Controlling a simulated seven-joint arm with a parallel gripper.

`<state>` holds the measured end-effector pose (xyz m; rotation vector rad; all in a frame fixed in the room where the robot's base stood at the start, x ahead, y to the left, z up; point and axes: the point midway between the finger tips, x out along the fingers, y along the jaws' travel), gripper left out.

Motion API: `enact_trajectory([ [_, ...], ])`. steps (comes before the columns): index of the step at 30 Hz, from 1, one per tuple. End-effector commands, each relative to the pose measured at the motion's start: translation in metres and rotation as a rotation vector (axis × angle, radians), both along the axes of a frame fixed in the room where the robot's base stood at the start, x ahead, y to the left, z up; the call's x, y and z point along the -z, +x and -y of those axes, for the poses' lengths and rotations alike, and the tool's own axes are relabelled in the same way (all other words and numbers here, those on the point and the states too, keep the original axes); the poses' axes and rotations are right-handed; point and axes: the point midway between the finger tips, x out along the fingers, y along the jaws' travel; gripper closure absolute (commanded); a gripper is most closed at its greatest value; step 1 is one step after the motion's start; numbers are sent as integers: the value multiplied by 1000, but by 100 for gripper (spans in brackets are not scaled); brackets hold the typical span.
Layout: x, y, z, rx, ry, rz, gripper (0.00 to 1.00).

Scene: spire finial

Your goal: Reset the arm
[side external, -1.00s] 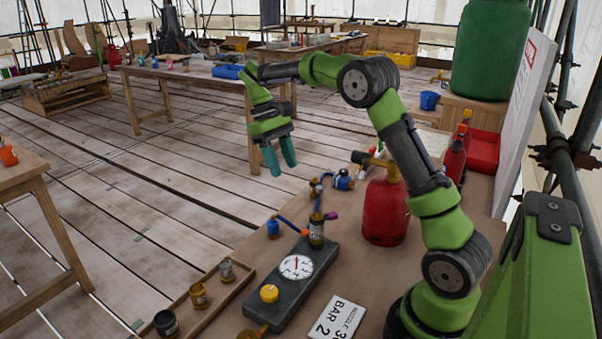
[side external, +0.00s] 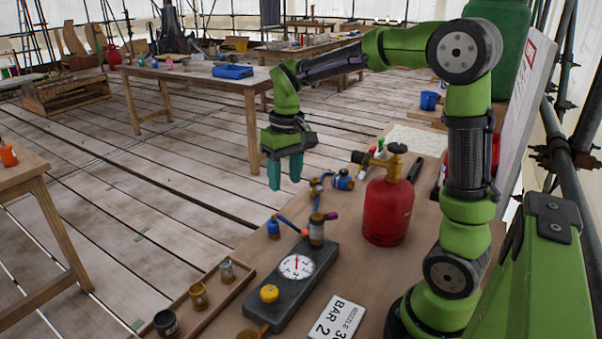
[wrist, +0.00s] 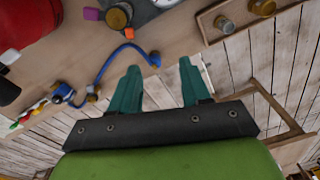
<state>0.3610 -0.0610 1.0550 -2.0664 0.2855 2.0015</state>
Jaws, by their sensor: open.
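My green arm has an open, empty gripper (side external: 285,173) with two teal fingers pointing down. In the side view it hangs in the air near the bench's far left edge, above and behind the blue hose. In the wrist view the fingers (wrist: 160,90) are spread apart with nothing between them. The wooden bench (side external: 330,265) lies below. The blue hose (wrist: 105,70) shows just beyond the fingertips in the wrist view, not held.
A blue regulator (side external: 343,180) lies near the far edge. Open plank floor (side external: 170,220) spreads left.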

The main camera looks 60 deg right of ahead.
Motion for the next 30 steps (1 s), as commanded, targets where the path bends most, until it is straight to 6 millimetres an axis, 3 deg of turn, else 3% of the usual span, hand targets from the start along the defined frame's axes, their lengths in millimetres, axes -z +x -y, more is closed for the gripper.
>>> enact_trajectory([
  [6, -20, -54, -48, 66, 57, 266, 53],
  [15, -26, -115, -86, 78, 145, 519, 53],
  [19, -34, -125, -91, 56, 156, 566, 53],
  [30, -40, -126, -93, 42, 157, 587, 53],
])
